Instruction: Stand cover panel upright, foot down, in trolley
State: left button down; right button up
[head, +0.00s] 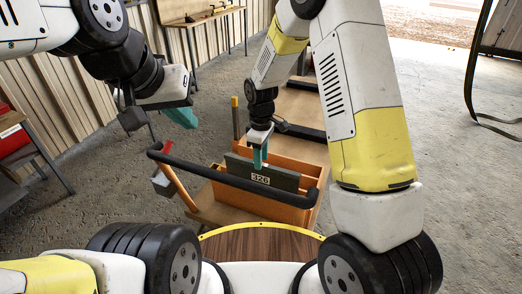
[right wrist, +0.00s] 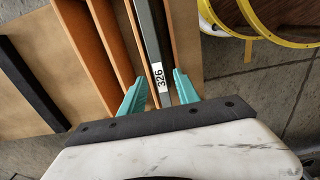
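The cover panel (head: 283,180) is a dark grey plate with a white "326" label. It stands upright on edge between orange dividers in the trolley (head: 285,211); its lower edge is hidden, so I cannot tell whether its foot is down. In the right wrist view the panel (right wrist: 148,32) shows edge-on, running between the two teal fingers. My right gripper (head: 260,158) is at the panel's top edge. Its fingers (right wrist: 159,82) straddle the panel with a small gap on each side. My left gripper (head: 181,117) is off to the left, away from the trolley, apparently empty.
The trolley's black handle (head: 235,184) runs across its near side. Other orange dividers (right wrist: 112,40) stand beside the panel. A workbench (head: 205,16) is at the back wall and a table with red bins (head: 13,140) at the left. A round wooden top (head: 262,246) is close to me.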

jog(key=s+d+r+m+t, duration=0.1)
jog(key=d+r, duration=0.1)
jog(key=r, duration=0.6)
jog(key=s+d+r+m, duration=0.1)
jog(key=d+r+m, duration=0.1)
jog(key=r, duration=0.5)
jog(key=s+d+r+m+t, duration=0.1)
jog(key=s+d+r+m, duration=0.2)
jog(key=s, duration=0.3)
jog(key=s+d+r+m+t+y, duration=0.1)
jog(key=s+d+r+m+t, duration=0.1)
jog(key=s+r, duration=0.4)
jog(key=s+d+r+m+t+y, duration=0.1)
jog(key=s+d+r+m+t, duration=0.1)
jog(key=s+d+r+m, duration=0.2)
jog(key=s+d+m, duration=0.1)
jog(key=s, duration=0.2)
jog(key=shift+r, duration=0.2)
jog(key=shift+s+d, duration=0.1)
